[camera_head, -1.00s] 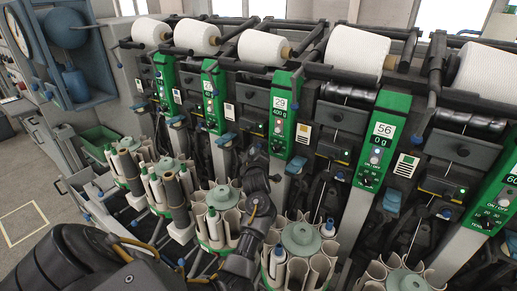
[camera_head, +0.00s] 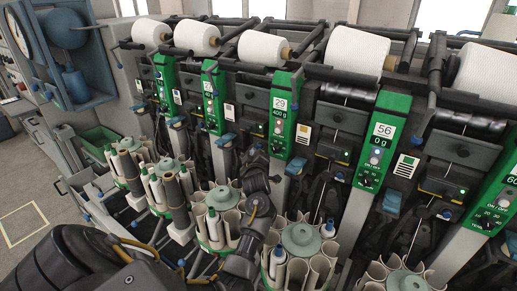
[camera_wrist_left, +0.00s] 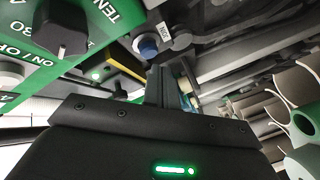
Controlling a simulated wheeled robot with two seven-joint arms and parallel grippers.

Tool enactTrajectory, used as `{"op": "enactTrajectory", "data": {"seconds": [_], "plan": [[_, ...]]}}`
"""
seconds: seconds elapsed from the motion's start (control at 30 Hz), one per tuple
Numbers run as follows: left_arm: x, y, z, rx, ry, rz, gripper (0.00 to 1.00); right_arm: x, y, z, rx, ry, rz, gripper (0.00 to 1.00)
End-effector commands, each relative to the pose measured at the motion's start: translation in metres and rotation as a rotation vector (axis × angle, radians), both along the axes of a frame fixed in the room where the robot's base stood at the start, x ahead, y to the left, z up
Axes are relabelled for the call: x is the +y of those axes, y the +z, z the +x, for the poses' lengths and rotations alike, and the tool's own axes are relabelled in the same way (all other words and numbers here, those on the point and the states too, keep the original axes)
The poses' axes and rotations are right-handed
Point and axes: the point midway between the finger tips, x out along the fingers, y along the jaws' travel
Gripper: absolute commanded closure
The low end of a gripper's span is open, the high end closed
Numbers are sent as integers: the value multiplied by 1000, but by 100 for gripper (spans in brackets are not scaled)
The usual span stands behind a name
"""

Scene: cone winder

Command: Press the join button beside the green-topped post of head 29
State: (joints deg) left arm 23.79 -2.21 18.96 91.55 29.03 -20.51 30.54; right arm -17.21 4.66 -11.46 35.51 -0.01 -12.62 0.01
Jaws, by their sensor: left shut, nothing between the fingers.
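The green-topped post of head 29 (camera_head: 283,112) stands near the middle of the head view, with "29" and "400 g" on its face. My left gripper (camera_head: 254,160) is in front of the machine, just below and left of that green panel. In the left wrist view my shut, empty gripper fingers (camera_wrist_left: 160,84) point up towards a blue round button (camera_wrist_left: 147,46) beside a small "JOIN" label (camera_wrist_left: 164,29). The fingertips look close below the button; contact cannot be told. In the head view the join button cannot be made out near my gripper. My right gripper is not in view.
In the left wrist view a green panel (camera_wrist_left: 95,14) with a black knob (camera_wrist_left: 61,27) lies left of the button. Post 56 (camera_head: 381,135) stands to the right. Round bobbin magazines (camera_head: 300,238) crowd below my arm. White yarn cones (camera_head: 263,48) line the top.

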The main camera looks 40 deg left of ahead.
Motion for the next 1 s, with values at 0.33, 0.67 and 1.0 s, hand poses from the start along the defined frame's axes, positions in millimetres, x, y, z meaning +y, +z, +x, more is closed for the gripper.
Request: {"op": "enactTrajectory", "data": {"seconds": [0.33,0.67,1.0], "plan": [[0,0,0,0,0,0,100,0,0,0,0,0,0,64],[0,0,0,0,0,0,100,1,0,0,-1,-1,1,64],[1,-1,7,1,0,-1,100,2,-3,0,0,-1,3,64]]}}
